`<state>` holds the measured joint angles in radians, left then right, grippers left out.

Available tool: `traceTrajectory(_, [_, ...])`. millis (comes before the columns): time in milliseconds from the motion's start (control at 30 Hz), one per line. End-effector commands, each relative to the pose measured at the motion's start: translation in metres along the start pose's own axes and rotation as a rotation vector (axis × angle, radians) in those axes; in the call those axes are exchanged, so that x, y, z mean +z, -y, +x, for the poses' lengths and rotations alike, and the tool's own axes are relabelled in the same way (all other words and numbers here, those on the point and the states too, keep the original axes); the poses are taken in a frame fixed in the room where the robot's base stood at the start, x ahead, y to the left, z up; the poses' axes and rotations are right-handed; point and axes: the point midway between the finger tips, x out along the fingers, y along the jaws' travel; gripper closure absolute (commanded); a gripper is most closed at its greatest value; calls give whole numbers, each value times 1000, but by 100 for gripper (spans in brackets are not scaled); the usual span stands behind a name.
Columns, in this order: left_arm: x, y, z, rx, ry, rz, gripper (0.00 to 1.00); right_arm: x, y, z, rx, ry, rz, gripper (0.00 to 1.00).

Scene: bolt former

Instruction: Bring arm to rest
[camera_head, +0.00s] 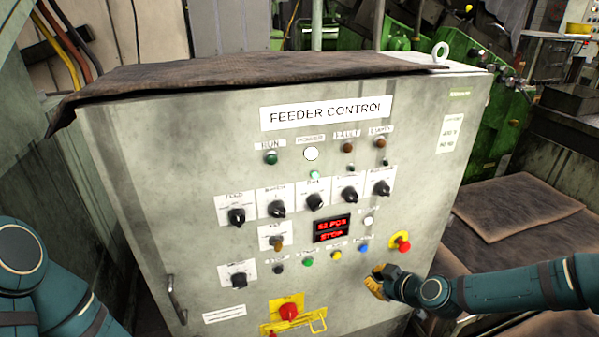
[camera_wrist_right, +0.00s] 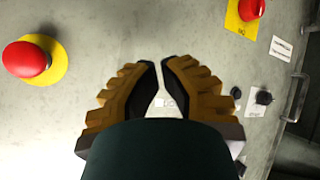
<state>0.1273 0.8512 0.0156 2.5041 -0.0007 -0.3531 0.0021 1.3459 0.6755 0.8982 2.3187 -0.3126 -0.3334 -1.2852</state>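The grey feeder control cabinet (camera_head: 130,180) fills the middle of the head view. My right gripper (camera_head: 376,282), with ribbed yellow-brown fingers, is in front of the panel's lower right part, below the blue button. In the right wrist view, its fingers (camera_wrist_right: 162,68) have their tips close together, with only a narrow gap and nothing held between them. Whether it touches the panel cannot be told. My left arm (camera_head: 40,275) shows at the lower left; its gripper is out of view.
A red emergency stop (camera_head: 402,243) on yellow sits just above my right arm. A red rotary switch (camera_head: 288,312) is low on the panel; a door handle (camera_head: 176,298) sticks out at left. A brown cloth (camera_head: 250,72) covers the top. Brown mats (camera_head: 525,207) lie at right.

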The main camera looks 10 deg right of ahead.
Motion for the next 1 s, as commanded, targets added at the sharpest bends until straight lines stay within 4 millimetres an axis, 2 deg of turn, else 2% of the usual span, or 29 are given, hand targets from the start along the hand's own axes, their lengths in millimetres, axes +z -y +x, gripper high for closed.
traceTrajectory(67, [2, 0, 0, 0, 5, -1, 13, -1, 5, 2, -11, 1, 12, 100])
traceTrajectory(167, [2, 0, 0, 0, 4, -1, 13, -3, 25, 12, -58, 11, 74, 100])
traceTrajectory(333, [2, 0, 0, 0, 4, -1, 13, -6, 91, 34, -194, 80, 272, 100])
traceTrajectory(500, [2, 0, 0, 0, 4, 0, 13, 2, 160, 44, -305, 216, 477, 100])
traceTrajectory(700, [2, 0, 0, 0, 4, 0, 13, 19, 228, 41, -358, 423, 676, 100])
traceTrajectory(800, [2, 0, 0, 0, 4, 0, 13, 30, 254, 35, -346, 531, 757, 100])
traceTrajectory(1000, [2, 0, 0, 0, 4, -1, 13, 50, 282, 21, -274, 694, 872, 100])
